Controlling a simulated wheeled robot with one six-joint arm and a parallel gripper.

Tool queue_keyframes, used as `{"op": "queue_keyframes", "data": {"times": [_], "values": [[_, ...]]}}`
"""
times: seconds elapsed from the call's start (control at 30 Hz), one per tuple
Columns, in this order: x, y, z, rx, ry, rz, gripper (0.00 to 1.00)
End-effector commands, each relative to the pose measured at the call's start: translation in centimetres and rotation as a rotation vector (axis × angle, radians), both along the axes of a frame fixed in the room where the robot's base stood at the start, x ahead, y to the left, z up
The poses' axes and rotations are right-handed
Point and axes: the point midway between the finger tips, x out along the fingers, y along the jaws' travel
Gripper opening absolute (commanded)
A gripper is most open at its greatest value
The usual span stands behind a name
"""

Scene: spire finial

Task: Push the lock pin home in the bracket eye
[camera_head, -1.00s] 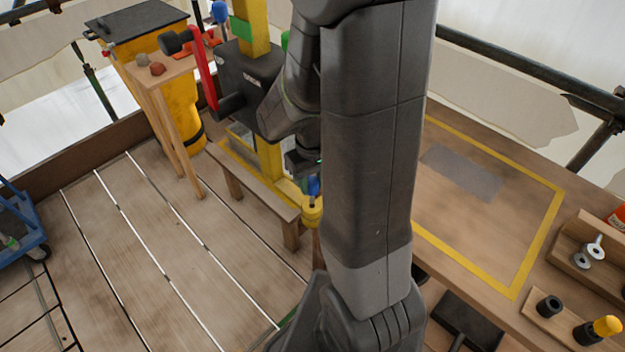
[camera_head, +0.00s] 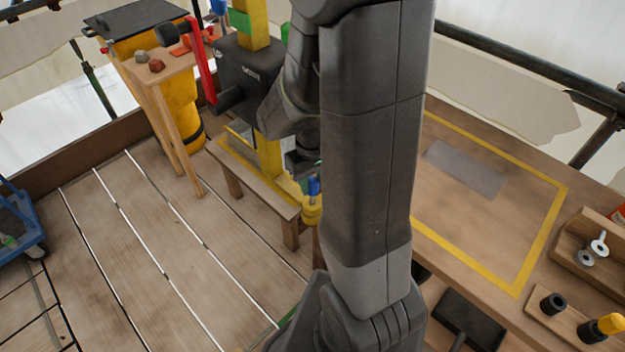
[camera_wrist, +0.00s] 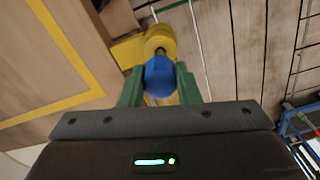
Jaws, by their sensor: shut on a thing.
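The lock pin (camera_wrist: 159,76) shows as a blue rounded end between the green fingers of my gripper (camera_wrist: 159,88) in the wrist view. The fingers are shut on it. The yellow bracket eye (camera_wrist: 159,42) lies just beyond the pin in that view. In the head view the blue pin (camera_head: 314,185) stands roughly upright at the yellow bracket eye (camera_head: 312,208), close beside my arm. How deep the pin sits in the eye cannot be told.
A low wooden bench (camera_head: 255,182) stands left of the bracket. A dark machine head with a red lever (camera_head: 203,68) rises on a yellow post behind. A workbench with a yellow outline (camera_head: 480,240) is on the right.

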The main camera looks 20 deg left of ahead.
Motion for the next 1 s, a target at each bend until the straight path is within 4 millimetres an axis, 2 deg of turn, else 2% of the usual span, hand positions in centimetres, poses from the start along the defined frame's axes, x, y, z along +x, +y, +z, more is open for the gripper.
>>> {"op": "queue_keyframes", "data": {"times": [1.0], "values": [[0.0, 0.0, -2.7, -0.001, 0.001, 0.000, 0.06]]}}
